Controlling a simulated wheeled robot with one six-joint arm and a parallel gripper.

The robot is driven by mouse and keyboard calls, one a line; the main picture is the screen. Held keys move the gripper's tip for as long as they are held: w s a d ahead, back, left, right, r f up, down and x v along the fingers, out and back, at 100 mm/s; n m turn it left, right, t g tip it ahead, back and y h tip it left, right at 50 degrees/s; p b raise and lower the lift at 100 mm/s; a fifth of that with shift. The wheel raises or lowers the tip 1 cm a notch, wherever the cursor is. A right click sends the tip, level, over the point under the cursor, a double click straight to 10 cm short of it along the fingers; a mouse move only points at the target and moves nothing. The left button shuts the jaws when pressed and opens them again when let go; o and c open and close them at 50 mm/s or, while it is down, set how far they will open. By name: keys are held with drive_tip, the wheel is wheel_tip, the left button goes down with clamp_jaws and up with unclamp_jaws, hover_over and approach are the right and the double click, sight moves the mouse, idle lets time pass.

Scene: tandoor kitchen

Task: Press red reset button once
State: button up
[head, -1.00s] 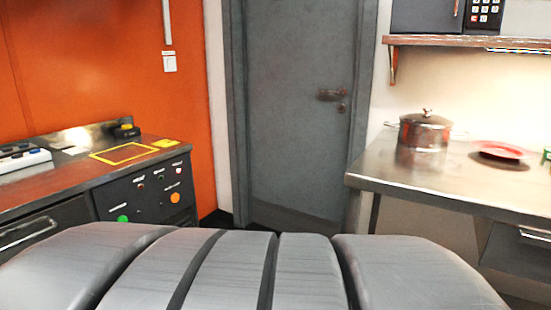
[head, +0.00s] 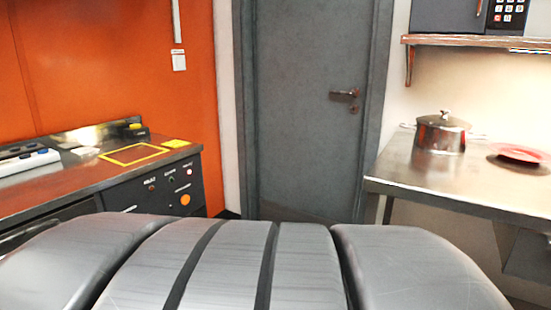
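A dark control panel (head: 165,190) is set in the front of the steel counter at the left in the head view. It bears a round orange button (head: 185,199) and a few small knobs or lights, two with a reddish tint. The labels are too small to read, and I cannot tell which one is the red reset button. The lower left of the panel is hidden behind my own grey body. My gripper is not in view.
The left counter (head: 50,188) holds a yellow square outline, a yellow pad (head: 176,143) and a dark device (head: 136,130). A closed grey door (head: 300,120) stands ahead. A steel table (head: 450,185) at the right carries a pot (head: 440,136) and a red plate (head: 519,153).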

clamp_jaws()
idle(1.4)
